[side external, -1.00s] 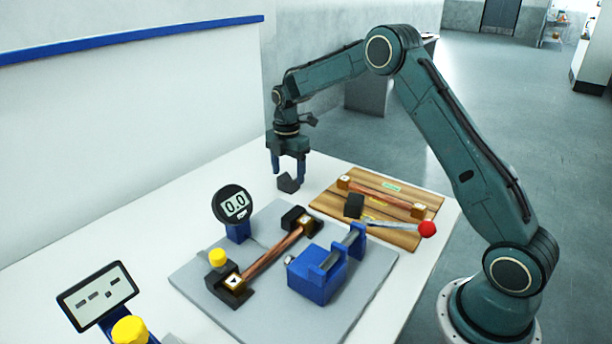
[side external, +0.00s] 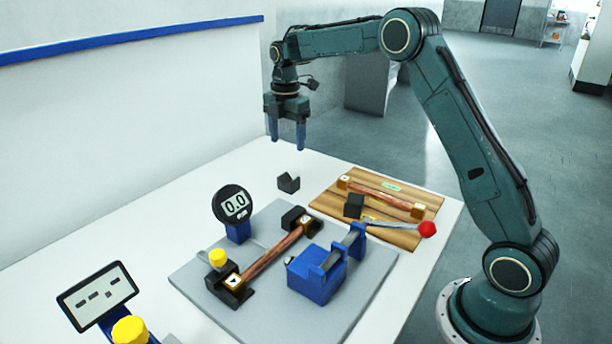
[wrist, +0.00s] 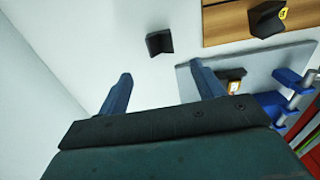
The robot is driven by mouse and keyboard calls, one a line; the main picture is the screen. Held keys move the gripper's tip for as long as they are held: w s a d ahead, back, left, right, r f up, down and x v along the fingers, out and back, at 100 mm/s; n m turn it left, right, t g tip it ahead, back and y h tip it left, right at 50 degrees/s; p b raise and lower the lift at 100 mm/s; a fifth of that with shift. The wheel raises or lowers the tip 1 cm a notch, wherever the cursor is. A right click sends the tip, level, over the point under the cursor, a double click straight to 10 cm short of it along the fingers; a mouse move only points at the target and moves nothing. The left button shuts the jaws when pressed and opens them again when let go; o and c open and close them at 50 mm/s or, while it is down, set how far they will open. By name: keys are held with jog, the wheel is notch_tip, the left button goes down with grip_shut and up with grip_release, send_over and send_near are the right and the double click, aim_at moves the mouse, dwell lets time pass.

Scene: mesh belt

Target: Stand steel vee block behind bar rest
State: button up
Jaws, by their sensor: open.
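A small dark vee block (side external: 288,184) stands on the white table behind the grey plate, its notch seeming to face up. It also shows in the wrist view (wrist: 159,43), apart from everything around it. My gripper (side external: 287,144) is open and empty above the block, its blue fingers pointing down; they also show in the wrist view (wrist: 163,76). On the grey plate, a copper bar (side external: 268,252) with brass ends lies across a near black rest (side external: 238,297) and a far black rest (side external: 293,216). I cannot tell which support is the named bar rest.
A wooden board (side external: 325,207) at the right carries another copper bar (side external: 378,192) and a dark block (side external: 354,206). A blue clamp (side external: 315,283) with a red-knobbed lever (side external: 427,229) and a dial gauge (side external: 234,204) stand around the bar. Open white table lies left of the vee block.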

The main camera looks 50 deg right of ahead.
jog(key=shift+r, duration=0.1)
dwell(0.3)
jog(key=s+a+r+m+t, duration=0.1)
jog(key=s+a+r+m, duration=0.4)
jog(key=s, duration=0.4)
jog(key=s+a+r+m+t, duration=0.2)
jog(key=s+a+r+m, duration=0.15)
jog(key=s+r, duration=0.4)
jog(key=s+a+f+m+t, duration=0.1)
jog(key=s+m, duration=0.3)
jog(key=s, duration=0.6)
jog(key=s+a+f+m+t, duration=0.1)
jog(key=s+a+f+m, duration=0.1)
jog(key=s+m, duration=0.3)
jog(key=s+f, duration=0.1)
jog(key=s, duration=0.3)
jog(key=shift+s+a+f+t, duration=0.25)
jog(key=shift+s+t, duration=0.05)
jog(key=shift+s, duration=0.05)
